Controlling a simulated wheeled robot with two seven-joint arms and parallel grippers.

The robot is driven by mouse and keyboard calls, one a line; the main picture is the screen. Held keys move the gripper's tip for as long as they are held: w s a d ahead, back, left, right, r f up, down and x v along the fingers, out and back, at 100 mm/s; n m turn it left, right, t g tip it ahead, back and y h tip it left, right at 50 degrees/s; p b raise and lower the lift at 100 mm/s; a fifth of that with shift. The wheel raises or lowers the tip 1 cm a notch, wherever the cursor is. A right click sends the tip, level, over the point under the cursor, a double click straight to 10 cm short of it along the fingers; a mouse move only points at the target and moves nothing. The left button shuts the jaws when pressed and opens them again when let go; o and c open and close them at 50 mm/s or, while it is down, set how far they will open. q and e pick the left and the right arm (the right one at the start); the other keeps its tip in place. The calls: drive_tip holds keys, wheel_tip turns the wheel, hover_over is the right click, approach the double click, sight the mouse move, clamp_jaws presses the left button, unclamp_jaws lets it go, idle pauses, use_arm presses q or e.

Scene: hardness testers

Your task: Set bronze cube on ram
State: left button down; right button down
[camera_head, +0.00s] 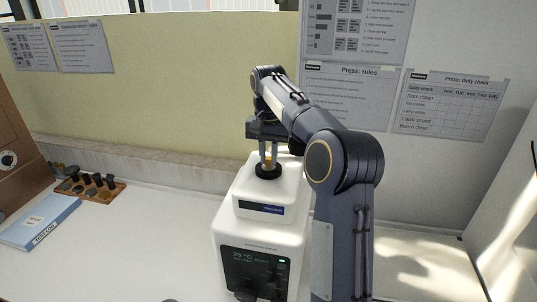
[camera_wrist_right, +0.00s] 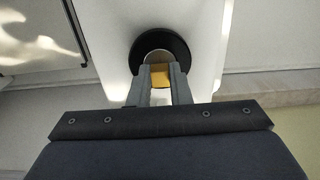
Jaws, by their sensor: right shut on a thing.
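The bronze cube (camera_wrist_right: 161,74) is a small yellow-gold block between the two fingers of my right gripper (camera_wrist_right: 160,80) in the right wrist view. In the head view the right gripper (camera_head: 268,165) points down over the top of a white tester (camera_head: 258,221), and a bit of the cube (camera_head: 268,159) shows between its fingers. The ram (camera_head: 268,172) is a black round piece with a grey centre on top of the tester; it also shows in the wrist view (camera_wrist_right: 160,43). The cube is over or on the ram; I cannot tell if they touch. My left gripper is out of view.
A wooden rack (camera_head: 92,188) with several dark pieces and a blue folder (camera_head: 40,221) lie at the left of the white bench. A display panel (camera_head: 256,271) is on the tester's front. Posters hang on the wall behind. The bench between rack and tester is clear.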

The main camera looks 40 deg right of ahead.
drive_tip(key=shift+f, duration=0.15)
drive_tip(key=c, duration=1.3)
unclamp_jaws()
drive_tip(key=shift+f, duration=0.1)
drive_tip(key=shift+c, duration=0.2)
